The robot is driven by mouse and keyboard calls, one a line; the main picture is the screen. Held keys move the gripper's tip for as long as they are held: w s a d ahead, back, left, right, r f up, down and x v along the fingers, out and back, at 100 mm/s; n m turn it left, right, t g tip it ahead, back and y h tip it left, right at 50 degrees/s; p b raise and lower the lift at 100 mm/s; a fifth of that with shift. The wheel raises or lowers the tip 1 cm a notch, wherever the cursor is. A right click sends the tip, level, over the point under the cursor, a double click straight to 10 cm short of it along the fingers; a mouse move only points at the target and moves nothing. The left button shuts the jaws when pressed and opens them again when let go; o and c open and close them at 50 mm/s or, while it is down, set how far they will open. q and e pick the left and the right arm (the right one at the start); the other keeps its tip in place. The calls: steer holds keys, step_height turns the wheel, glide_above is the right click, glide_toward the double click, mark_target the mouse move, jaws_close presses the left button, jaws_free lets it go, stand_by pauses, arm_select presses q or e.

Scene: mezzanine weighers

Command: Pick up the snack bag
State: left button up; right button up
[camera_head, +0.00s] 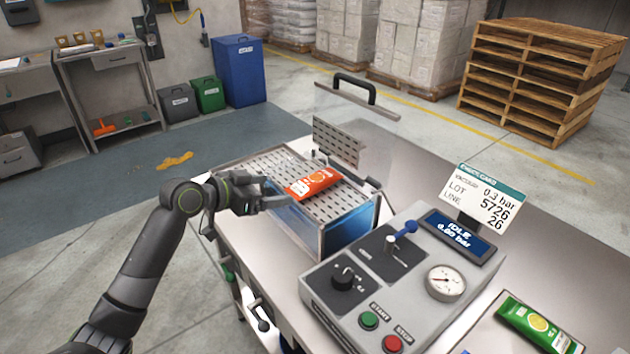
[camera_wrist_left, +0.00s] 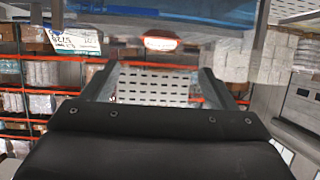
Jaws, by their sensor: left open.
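An orange snack bag (camera_head: 312,183) lies flat on the perforated plate of a clear-walled tank with blue liquid (camera_head: 350,228). A green snack bag (camera_head: 535,325) lies on a tray at the lower right. My left gripper (camera_head: 278,196) is at the tank's left side, beside the orange bag and apart from it. In the left wrist view my gripper's jaws (camera_wrist_left: 157,82) stand open with nothing between them. Perforated metal shows behind them, and a small red-orange shape, which may be the orange bag, shows above. My right gripper is not in view.
A grey control console (camera_head: 400,275) with knobs, a gauge and a card stands right of the tank. The tank's raised perforated flap (camera_head: 338,141) and clear lid with black handle (camera_head: 355,88) are behind the bag. Pallets (camera_head: 540,75) stand far back.

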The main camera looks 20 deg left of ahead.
mark_target(300, 187)
arm_select(q)
steer(key=p+x, duration=0.1)
steer(key=x, duration=0.4)
steer(key=shift+w+d+f, duration=0.1)
steer(key=shift+w+d, duration=0.05)
steer(key=shift+w, duration=0.05)
steer(key=shift+w+d+f, duration=0.1)
steer(key=shift+w+d, duration=0.1)
steer(key=shift+w, duration=0.1)
steer(key=p+x, duration=0.1)
steer(key=x, duration=0.2)
steer(key=shift+f, duration=0.1)
steer(key=shift+p+x, duration=0.35)
steer(key=shift+x, duration=0.4)
steer(key=shift+f, duration=0.1)
steer(key=c, duration=1.1)
